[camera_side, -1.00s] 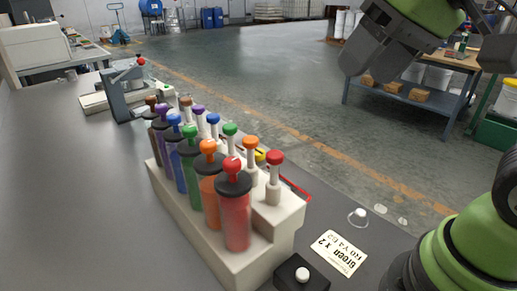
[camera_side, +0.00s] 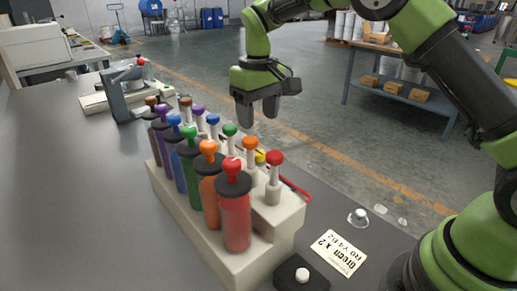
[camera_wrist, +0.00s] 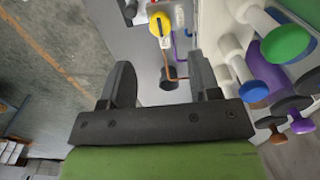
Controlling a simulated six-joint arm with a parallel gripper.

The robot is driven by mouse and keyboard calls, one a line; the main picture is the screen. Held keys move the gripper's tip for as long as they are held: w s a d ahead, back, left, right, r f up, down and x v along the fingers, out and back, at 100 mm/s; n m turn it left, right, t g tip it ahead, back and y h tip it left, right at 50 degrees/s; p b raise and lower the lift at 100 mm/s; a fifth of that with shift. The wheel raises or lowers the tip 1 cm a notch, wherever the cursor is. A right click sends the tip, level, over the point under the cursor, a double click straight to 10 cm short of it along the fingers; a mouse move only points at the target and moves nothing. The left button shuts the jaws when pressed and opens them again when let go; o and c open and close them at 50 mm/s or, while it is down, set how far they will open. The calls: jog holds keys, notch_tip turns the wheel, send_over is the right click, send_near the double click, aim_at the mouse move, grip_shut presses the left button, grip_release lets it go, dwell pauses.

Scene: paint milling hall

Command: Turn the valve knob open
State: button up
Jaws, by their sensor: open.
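A yellow knob (camera_wrist: 160,24) with a white stem shows at the top of the wrist view, ahead of my fingertips. In the side view a yellow part (camera_side: 260,156), probably the same knob, is mostly hidden behind the rack's orange and red knobs. I cannot tell its turned position, or for certain that it is the valve knob. My gripper (camera_side: 258,115) points down above the far side of the rack, apart from the yellow part. In the wrist view my gripper (camera_wrist: 160,68) is open, with nothing held between its fingers.
A pale rack (camera_side: 192,236) holds several coloured cylinders and knobbed plungers close beside my gripper. A dark round thing (camera_wrist: 168,83) lies beyond the finger gap. A black box with a white button (camera_side: 302,276) and a label card (camera_side: 338,252) lie near the front.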

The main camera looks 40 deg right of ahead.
aim_at(259, 152)
notch_tip(259, 152, down, 9)
jog(key=shift+r, duration=0.15)
jog(key=c, duration=0.9)
